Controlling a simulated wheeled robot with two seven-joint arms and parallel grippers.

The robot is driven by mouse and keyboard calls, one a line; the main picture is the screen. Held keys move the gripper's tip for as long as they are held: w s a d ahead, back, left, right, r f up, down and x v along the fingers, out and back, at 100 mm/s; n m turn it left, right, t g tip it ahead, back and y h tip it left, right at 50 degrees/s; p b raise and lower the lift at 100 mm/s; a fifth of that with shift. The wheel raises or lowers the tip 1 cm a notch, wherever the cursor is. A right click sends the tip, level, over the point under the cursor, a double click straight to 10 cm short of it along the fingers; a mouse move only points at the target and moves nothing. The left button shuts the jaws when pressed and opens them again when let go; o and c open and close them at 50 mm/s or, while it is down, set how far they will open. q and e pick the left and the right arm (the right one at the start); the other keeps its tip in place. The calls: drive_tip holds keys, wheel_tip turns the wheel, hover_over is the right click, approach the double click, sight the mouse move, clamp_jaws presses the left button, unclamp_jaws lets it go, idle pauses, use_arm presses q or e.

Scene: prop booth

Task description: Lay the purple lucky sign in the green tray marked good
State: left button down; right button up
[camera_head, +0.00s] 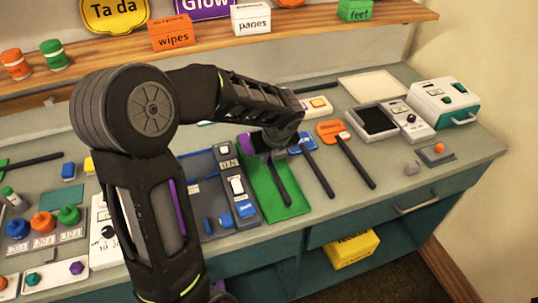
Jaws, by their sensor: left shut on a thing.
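The green tray (294,207) lies near the front edge of the counter, right of the middle. My left gripper (272,147) is over the back part of this tray and shut on the purple lucky sign (246,143). Only a purple edge of the sign and its dark stick show; the stick points toward the front, over the green floor of the tray. The gripper hides the rest of the sign, and I cannot tell whether it touches the tray. No lettering on the tray is readable. My right gripper is out of view.
A blue sign (317,165) and an orange sign (353,160) with dark sticks lie right of the tray. A blue-grey switch panel (211,222) is close on its left. A white machine (443,102) stands at the right end. My left arm hides the counter's left-middle part.

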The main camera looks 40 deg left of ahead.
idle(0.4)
use_arm(q)
drive_tip(key=shift+f, duration=0.1)
idle(0.4)
drive_tip(key=shift+f+b, duration=0.5)
drive_tip(key=shift+f, duration=0.3)
drive_tip(key=shift+f+b, duration=0.35)
drive_tip(key=shift+f, duration=0.2)
idle(0.4)
drive_tip(key=shift+f, duration=0.45)
idle(1.6)
drive_tip(key=c, duration=1.3)
unclamp_jaws()
drive_tip(key=shift+c, duration=0.2)
drive_tip(key=shift+o, duration=0.8)
